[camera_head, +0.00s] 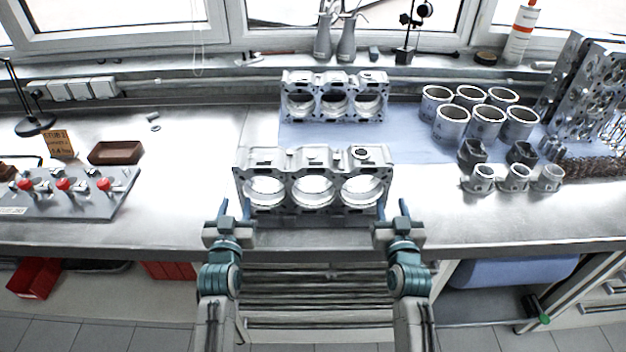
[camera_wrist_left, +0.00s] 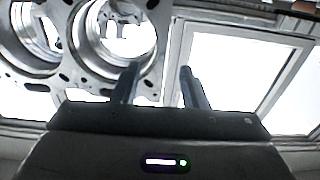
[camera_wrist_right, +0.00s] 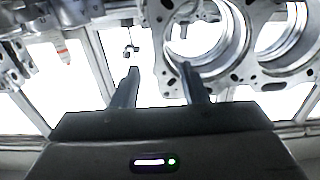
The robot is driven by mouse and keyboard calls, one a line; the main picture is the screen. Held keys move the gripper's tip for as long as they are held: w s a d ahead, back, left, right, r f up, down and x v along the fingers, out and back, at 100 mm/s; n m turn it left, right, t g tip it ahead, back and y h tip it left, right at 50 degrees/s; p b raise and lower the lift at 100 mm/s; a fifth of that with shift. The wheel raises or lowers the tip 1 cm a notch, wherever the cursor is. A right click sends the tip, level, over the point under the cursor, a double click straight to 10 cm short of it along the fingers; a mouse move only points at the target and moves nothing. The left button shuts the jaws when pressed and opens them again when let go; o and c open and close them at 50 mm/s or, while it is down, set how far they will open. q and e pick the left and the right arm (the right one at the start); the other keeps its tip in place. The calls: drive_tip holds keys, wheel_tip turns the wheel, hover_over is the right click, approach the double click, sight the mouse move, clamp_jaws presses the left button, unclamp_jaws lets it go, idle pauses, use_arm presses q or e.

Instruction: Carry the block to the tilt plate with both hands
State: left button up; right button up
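A grey metal engine block (camera_head: 312,207) with three round bores sits near the front of the steel bench in the head view. My left gripper (camera_head: 235,210) is at its front left end and my right gripper (camera_head: 391,210) is at its front right end. In the left wrist view my fingers (camera_wrist_left: 158,78) are apart, with the block's end (camera_wrist_left: 150,85) between them and a bright gap beside the outer finger. The right wrist view shows the same at the other end, with fingers (camera_wrist_right: 159,77) apart. A grey plate with red knobs (camera_head: 85,207) lies at left; I cannot tell whether it is the tilt plate.
A second three-bore block (camera_head: 333,114) stands behind on a blue mat (camera_head: 400,140). Several cylinder sleeves (camera_head: 486,122) and small parts stand at right. A brown tray (camera_head: 116,152) lies at left. The bench between the plate and the near block is clear.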

sight(242, 176)
use_arm(q)
drive_tip(key=w, duration=1)
drive_tip(key=shift+w+a, duration=0.1)
drive_tip(key=shift+w, duration=0.3)
use_arm(e)
drive_tip(key=w, duration=1)
drive_tip(key=shift+w, duration=0.4)
use_arm(q)
drive_tip(key=shift+c, duration=0.2)
use_arm(e)
drive_tip(key=shift+c, duration=0.2)
use_arm(q)
clamp_jaws()
use_arm(e)
clamp_jaws()
use_arm(q)
drive_tip(key=shift+a, duration=0.1)
drive_tip(key=shift+r, duration=0.15)
use_arm(e)
drive_tip(key=shift+r, duration=0.2)
